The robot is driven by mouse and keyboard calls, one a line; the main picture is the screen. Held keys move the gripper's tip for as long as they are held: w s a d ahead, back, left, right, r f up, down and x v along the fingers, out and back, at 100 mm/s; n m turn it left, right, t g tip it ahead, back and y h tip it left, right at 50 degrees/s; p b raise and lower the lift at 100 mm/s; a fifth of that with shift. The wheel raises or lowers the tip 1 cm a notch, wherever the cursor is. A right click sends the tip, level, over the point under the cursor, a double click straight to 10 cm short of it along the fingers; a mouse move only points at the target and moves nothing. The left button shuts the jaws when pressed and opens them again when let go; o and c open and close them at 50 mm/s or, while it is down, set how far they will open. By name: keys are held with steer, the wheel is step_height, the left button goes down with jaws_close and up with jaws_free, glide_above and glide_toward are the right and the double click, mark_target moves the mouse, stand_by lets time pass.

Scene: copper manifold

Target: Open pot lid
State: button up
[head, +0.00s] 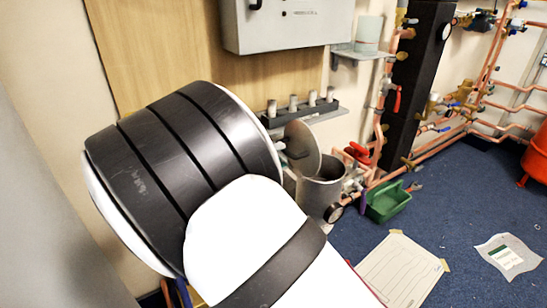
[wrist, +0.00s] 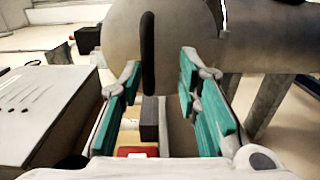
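The pot (head: 322,188) is a grey metal cylinder at the middle of the head view, partly behind my arm. Its round grey lid (head: 304,150) stands steeply tilted up over the pot's opening. In the wrist view the lid (wrist: 190,35) faces me, with a dark upright handle (wrist: 148,50) on it. The pot body (wrist: 270,40) shows at the right there. My gripper (wrist: 158,75) has its teal fingers apart, one on each side of the handle's line. I cannot tell whether they touch the lid. My arm hides the gripper in the head view.
A grey box (wrist: 45,110) lies close left of my fingers in the wrist view. A green bin (head: 388,202), red valve handles (head: 357,152) and copper pipes (head: 375,135) stand right of the pot. A rail with several metal pegs (head: 300,112) is behind.

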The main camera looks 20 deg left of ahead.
steer(key=v, duration=0.7)
steer(key=shift+s+a, duration=0.2)
stand_by(0.4)
